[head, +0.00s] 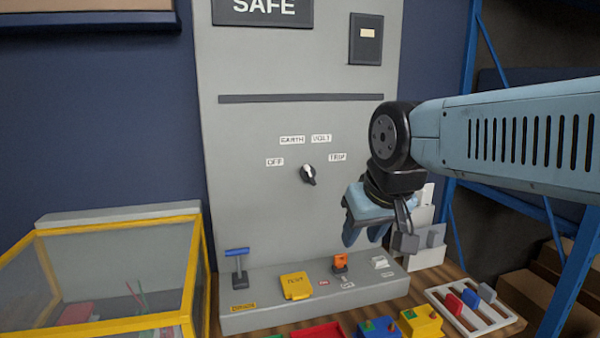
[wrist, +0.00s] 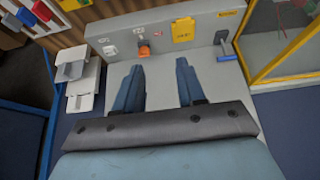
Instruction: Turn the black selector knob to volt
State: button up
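The black selector knob (head: 308,175) is on the grey panel (head: 245,130) in the head view. Its white mark faces up and slightly left; I cannot tell exactly which label it points at. The labels around it are OFF (head: 275,162), EARTH (head: 292,140), VOLT (head: 321,139) and TRIP (head: 338,157). My gripper (head: 362,236) is right of and below the knob, apart from it, with its fingers pointing down. In the wrist view my gripper (wrist: 158,88) has its fingers wide apart with nothing between them. The knob does not show in the wrist view.
Below the panel, a ledge (head: 240,322) carries a blue-handled lever (head: 238,265), a yellow block (head: 295,285) and an orange switch (head: 340,262). A yellow-framed clear box (head: 120,270) stands left. A white rack (head: 470,308) and blue shelf posts (head: 575,270) stand right. The panel around the knob is clear.

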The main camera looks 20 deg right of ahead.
jog(key=g+h, duration=0.1)
jog(key=h, duration=0.3)
send_near(308, 168)
jog(key=shift+n, duration=0.4)
jog(key=x, duration=1.2)
jog(key=shift+a, duration=0.1)
grip_shut()
jog(key=shift+d, duration=0.25)
jog(key=shift+a, duration=0.15)
